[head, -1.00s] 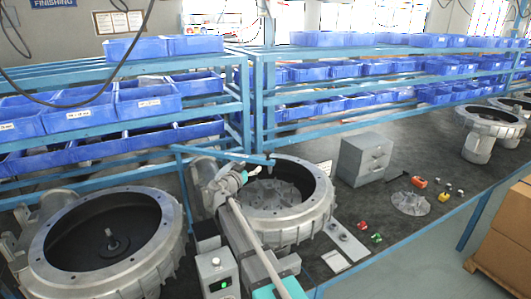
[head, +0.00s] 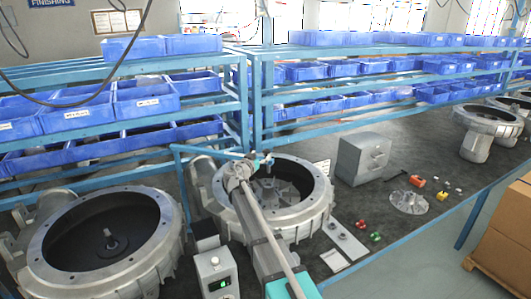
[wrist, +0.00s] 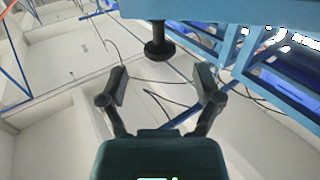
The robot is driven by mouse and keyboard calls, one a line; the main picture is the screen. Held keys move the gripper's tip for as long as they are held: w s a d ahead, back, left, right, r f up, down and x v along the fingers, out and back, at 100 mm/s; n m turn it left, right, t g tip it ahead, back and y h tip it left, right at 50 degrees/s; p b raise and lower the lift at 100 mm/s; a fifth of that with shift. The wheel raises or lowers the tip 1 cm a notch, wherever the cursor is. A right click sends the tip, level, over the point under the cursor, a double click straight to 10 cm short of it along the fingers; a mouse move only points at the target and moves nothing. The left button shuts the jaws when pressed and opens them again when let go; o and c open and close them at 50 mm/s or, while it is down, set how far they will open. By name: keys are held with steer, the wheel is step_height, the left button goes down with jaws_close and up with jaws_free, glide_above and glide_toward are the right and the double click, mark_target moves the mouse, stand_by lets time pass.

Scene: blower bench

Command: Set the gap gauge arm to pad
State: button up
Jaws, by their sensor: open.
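The gap gauge arm (head: 208,150) is a thin blue bar reaching right from a blue post, over the far side of the middle blower housing (head: 318,205). In the wrist view a broad blue bar (wrist: 225,10) crosses the top, with a black knob (wrist: 157,48) standing out from it. My gripper (head: 264,161) is at the right end of the gauge arm in the head view. Its two fingers (wrist: 163,88) are spread and empty in the wrist view, with the knob just beyond and between their tips. I cannot tell which part is the pad.
An open blower housing (head: 60,262) stands at the left. A control box with a green display (head: 213,268) is in front. A grey drawer cabinet (head: 352,160), a finned disc (head: 408,203) and small coloured parts lie right on the dark bench. Blue racks with bins run behind.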

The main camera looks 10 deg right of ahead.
mark_target(266, 150)
steer(key=shift+x, duration=2.25)
jaws_close()
